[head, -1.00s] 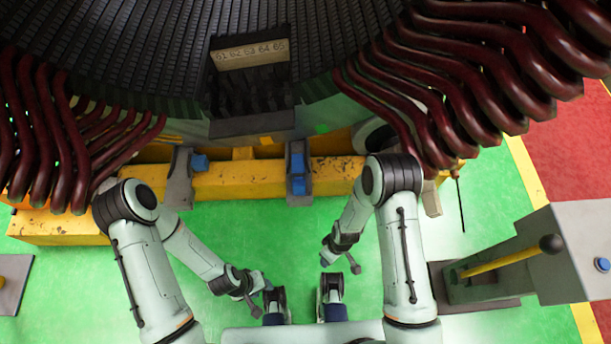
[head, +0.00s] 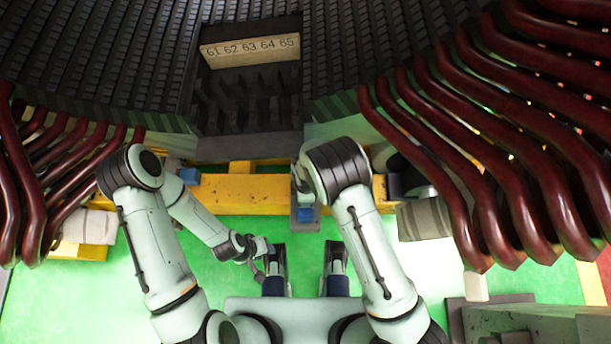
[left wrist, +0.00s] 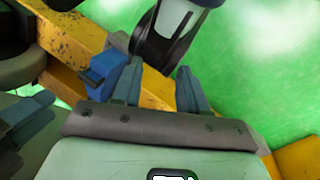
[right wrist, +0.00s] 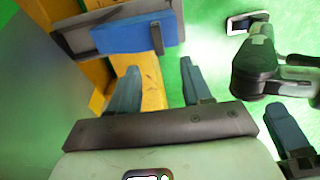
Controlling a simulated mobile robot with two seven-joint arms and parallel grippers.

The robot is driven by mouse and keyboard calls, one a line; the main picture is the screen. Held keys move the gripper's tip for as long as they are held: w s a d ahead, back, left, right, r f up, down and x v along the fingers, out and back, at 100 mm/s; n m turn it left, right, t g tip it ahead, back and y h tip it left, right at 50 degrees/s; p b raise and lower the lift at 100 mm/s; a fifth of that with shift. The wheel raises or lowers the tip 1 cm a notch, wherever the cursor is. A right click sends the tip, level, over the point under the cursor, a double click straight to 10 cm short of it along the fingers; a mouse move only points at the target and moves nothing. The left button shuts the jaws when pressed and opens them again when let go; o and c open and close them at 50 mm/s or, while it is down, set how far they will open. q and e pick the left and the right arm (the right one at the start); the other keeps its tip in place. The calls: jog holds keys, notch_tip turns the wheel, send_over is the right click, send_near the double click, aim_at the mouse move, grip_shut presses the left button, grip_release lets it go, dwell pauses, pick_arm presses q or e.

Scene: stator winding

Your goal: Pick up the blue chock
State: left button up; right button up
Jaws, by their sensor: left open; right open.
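Blue chock candidates show in two places, and I cannot tell which one is meant. A blue block in a grey holder (head: 305,213) stands in front of the yellow beam, partly behind my right arm. The right wrist view shows a flat blue piece (right wrist: 135,35) in a grey frame, beyond the left finger. Another blue block (head: 189,176) sits at the beam's left, and a blue block (left wrist: 103,68) shows in the left wrist view. My left gripper (left wrist: 158,88) is open and empty. My right gripper (right wrist: 162,85) is open and empty, its fingers short of the flat blue piece.
The yellow beam (head: 240,192) runs below the dark stator (head: 100,60) and its label plate (head: 250,50). Dark red coil bars (head: 520,150) hang low on both sides. A grey box (head: 540,325) stands at lower right. Green floor (head: 90,295) is open at lower left.

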jog(key=b, duration=0.2)
send_near(304, 214)
jog(key=shift+w+d+f, duration=0.2)
jog(key=shift+w+f, duration=0.1)
jog(key=shift+w, duration=0.25)
jog(key=shift+w+d+f, duration=0.2)
jog(key=shift+w+f, duration=0.1)
jog(key=shift+w, duration=0.2)
jog(key=f, duration=0.1)
jog(key=f+b, duration=0.1)
jog(key=f, duration=0.2)
jog(key=shift+w+a+f, duration=0.1)
jog(key=shift+w+f, duration=0.2)
jog(key=shift+w, duration=0.1)
jog(key=shift+f+b, duration=0.35)
jog(key=shift+f, duration=0.25)
pick_arm(q)
jog(key=w+a+f+t+y, duration=0.1)
jog(key=w+a+f, duration=0.1)
jog(key=w+f, duration=0.2)
jog(key=shift+w+a+f+n+t, duration=0.2)
jog(key=shift+w+a+n+t, duration=0.15)
jog(key=shift+w, duration=0.25)
pick_arm(e)
jog(key=shift+w+r, duration=0.1)
grip_shut()
